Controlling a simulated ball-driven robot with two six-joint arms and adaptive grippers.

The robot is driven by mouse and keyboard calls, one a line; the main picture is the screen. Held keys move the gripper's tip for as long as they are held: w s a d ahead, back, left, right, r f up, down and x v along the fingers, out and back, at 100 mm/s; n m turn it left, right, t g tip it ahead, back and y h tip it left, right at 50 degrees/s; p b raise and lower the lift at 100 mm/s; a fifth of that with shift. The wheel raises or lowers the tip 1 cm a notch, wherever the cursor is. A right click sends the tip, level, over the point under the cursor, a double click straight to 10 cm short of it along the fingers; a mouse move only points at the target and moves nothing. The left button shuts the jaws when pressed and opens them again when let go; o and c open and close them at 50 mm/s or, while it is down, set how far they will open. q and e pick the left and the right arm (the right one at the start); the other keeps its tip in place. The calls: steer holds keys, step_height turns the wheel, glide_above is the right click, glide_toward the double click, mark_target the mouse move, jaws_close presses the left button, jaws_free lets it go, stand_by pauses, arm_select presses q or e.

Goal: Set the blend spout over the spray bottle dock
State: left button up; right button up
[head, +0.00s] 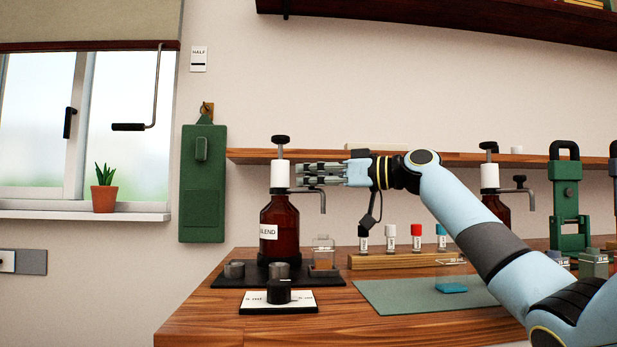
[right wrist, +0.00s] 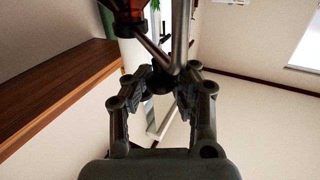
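The amber blend bottle (head: 279,222) stands on a black base at the left of the bench, with a white collar and black top knob. That bottle sits on a square black dock (head: 324,272); I cannot tell whether this is the spray bottle dock. My right gripper (head: 308,175) is beside the collar, just above the spout. In the right wrist view its fingers (right wrist: 160,92) are apart, the metal tube (right wrist: 181,35) close to them. My left gripper is out of view.

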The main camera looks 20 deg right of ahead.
steer(key=o, duration=0.4)
steer(key=shift+s+d, duration=0.15)
steer(key=shift+d, duration=0.2)
steer(key=shift+o, duration=0.5)
steer(key=shift+a, duration=0.15)
steer(key=shift+r, duration=0.1)
steer(key=v, duration=1.2)
steer(key=shift+r, duration=0.1)
